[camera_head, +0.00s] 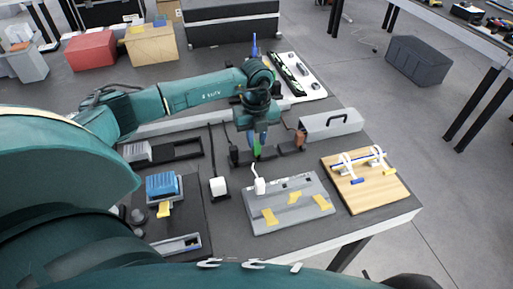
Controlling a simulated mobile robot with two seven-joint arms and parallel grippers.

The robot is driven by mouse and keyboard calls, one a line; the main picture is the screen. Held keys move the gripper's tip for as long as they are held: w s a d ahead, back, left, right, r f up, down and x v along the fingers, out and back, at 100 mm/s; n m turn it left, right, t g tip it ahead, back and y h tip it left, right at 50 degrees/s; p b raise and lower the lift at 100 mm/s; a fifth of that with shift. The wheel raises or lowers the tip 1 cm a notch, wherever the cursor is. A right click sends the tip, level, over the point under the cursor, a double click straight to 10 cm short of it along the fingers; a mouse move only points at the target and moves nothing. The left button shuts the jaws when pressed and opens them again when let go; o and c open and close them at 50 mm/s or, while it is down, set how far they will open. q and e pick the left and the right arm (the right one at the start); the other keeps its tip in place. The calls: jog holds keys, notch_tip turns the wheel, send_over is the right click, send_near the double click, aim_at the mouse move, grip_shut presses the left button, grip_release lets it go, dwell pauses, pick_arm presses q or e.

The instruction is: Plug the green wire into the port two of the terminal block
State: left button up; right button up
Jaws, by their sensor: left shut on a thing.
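My left gripper (258,139) points down over the middle of the table, shut on a small bright green piece, the green wire (257,147). Only a short part of the wire shows below the fingers. A dark low holder (280,153) with brownish upright ends lies directly under and behind the gripper. I cannot tell whether the green wire touches it. No part is clearly readable as the terminal block or its port two; a grey board (253,221) with yellow pieces and a white plug stands in front of the gripper. My right gripper is not in view.
A wooden board (398,191) with white and blue parts lies at the right. A grey metal box (330,124) with a handle stands behind it. A blue block (161,184) and a white adapter (218,187) are at the left. The table's right edge is near the wooden board.

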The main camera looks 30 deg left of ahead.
aim_at(256, 143)
pick_arm(q)
grip_shut()
jog(key=shift+r, duration=0.1)
notch_tip(256, 143, up, 12)
jog(key=shift+p, duration=0.4)
jog(key=s+d+f, duration=0.1)
jog(key=s+d, duration=0.2)
jog(key=d, duration=0.3)
jog(key=s+d+f, duration=0.1)
jog(key=s+d, duration=0.2)
jog(key=d, duration=0.3)
jog(key=shift+s+d+f+p, duration=0.25)
jog(key=shift+d+f+p, duration=0.1)
jog(key=shift+f, duration=0.05)
dwell(0.9)
